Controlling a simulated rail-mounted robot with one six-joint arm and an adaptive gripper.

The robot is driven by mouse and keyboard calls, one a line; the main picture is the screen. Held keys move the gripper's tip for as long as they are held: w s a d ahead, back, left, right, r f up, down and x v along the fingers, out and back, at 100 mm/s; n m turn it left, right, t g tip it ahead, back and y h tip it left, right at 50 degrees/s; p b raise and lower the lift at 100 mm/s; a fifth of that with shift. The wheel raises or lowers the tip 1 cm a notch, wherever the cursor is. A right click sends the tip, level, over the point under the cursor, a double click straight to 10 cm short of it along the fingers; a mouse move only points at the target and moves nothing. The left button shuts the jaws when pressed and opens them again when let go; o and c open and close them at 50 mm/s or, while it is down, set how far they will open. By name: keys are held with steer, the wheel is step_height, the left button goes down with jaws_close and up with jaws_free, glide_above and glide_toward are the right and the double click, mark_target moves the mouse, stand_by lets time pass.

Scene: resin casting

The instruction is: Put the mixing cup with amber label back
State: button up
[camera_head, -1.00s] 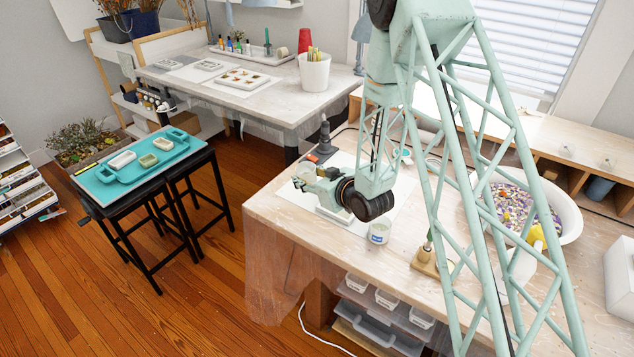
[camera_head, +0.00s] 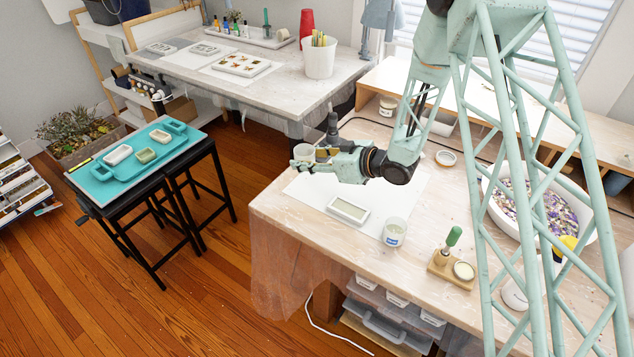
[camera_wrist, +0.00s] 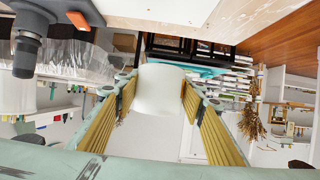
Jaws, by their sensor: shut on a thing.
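My gripper (camera_head: 318,160) is shut on a pale translucent mixing cup (camera_head: 303,153) and holds it above the far left part of the workbench. In the wrist view the cup (camera_wrist: 160,88) sits between the two ribbed yellow finger pads. Another clear cup (camera_head: 395,233) with a blue label stands on the bench, right of a white rectangular mold (camera_head: 348,209) that lies on a white sheet (camera_head: 305,190).
A dark grey upright tool (camera_head: 332,127) stands close behind my gripper. A wooden block (camera_head: 441,268) with a green-handled tool, a round lid (camera_head: 446,158) and a white basin (camera_head: 590,232) are on the bench. A teal tray (camera_head: 122,170) rests on a black stand at left.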

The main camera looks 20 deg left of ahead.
steer(key=shift+f, duration=0.1)
stand_by(0.5)
steer(key=b, duration=0.1)
glide_above(306, 187)
steer(key=shift+w+f, duration=0.1)
steer(key=shift+f, duration=2.9)
steer(key=shift+f+b, duration=0.55)
steer(key=shift+f, duration=1.35)
steer(key=shift+f, duration=0.15)
steer(key=o, duration=0.8)
steer(key=shift+c, duration=0.2)
steer(key=shift+o, duration=0.4)
